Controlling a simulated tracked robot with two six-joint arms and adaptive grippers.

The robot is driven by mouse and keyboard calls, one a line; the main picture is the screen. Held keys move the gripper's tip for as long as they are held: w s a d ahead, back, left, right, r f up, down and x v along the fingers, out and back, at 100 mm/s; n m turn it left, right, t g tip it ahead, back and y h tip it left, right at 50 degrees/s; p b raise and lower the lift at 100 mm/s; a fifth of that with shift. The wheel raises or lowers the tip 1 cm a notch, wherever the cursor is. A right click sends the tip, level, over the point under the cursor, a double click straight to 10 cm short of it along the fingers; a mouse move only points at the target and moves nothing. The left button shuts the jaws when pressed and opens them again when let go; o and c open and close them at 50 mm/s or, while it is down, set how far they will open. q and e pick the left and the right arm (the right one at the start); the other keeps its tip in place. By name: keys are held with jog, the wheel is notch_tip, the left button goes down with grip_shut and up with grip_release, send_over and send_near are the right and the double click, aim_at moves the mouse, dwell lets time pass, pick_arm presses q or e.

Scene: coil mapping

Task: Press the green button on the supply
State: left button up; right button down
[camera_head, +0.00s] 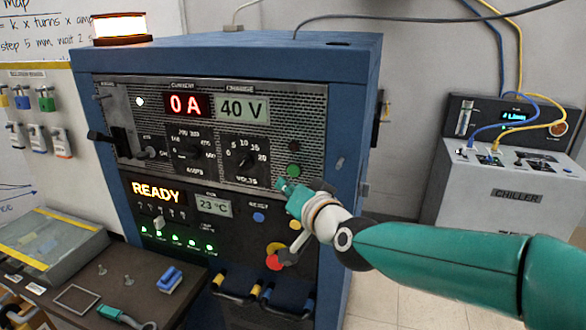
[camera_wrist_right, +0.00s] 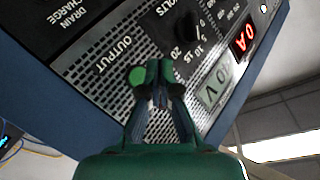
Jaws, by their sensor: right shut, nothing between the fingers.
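The supply (camera_head: 345,110) is a blue cabinet with a dark perforated front; its displays read 0 A, 40 V and READY. The green button (camera_head: 293,171) is a small dark green disc low on the right side of the upper panel, below a dark red one. In the right wrist view the green button (camera_wrist_right: 137,77) looks brighter, near the word OUTPUT. My right gripper (camera_head: 283,184) is shut and empty, its tips just below the button in the head view. In the wrist view its fingertips (camera_wrist_right: 158,72) overlap the button's right edge; I cannot tell whether they touch it.
A yellow-collared red knob (camera_head: 274,261) sits below my right wrist, with a blue button (camera_head: 258,217) nearby. Blue-yellow handles (camera_head: 250,290) stick out lower down. A dark bench (camera_head: 120,270) stands at left; a grey chiller (camera_head: 510,195) with cables stands at right.

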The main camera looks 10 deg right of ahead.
jog(key=shift+s+a+p, duration=0.15)
jog(key=shift+s+a, duration=0.2)
jog(key=shift+s, duration=0.25)
jog(key=shift+s+a+p, duration=0.15)
jog(key=shift+s+a, duration=0.15)
jog(key=shift+s, duration=0.25)
jog(key=w+d+f+g+h, duration=0.2)
jog(key=d+f+g, duration=0.15)
jog(key=f, duration=1.15)
jog(key=s+d+f+g, duration=0.1)
jog(key=s+f+g, duration=0.15)
jog(key=f, duration=0.65)
jog(key=s+d+f+g, duration=0.1)
jog(key=s+d+f, duration=0.15)
jog(key=f, duration=0.75)
jog(key=s+a+f+g, duration=0.1)
jog(key=s+f+g, duration=0.4)
jog(key=s+f, duration=0.8)
jog(key=s+a+f+n+g+y, duration=0.1)
jog(key=s+f, duration=0.1)
jog(key=s, duration=0.4)
jog(key=s+a+f+n+g, duration=0.1)
jog(key=s+a+f+g, duration=0.1)
jog(key=s, duration=0.5)
jog(key=shift+a+f+y, duration=0.15)
jog(key=shift+a+y, duration=0.05)
jog(key=shift+y, duration=0.2)
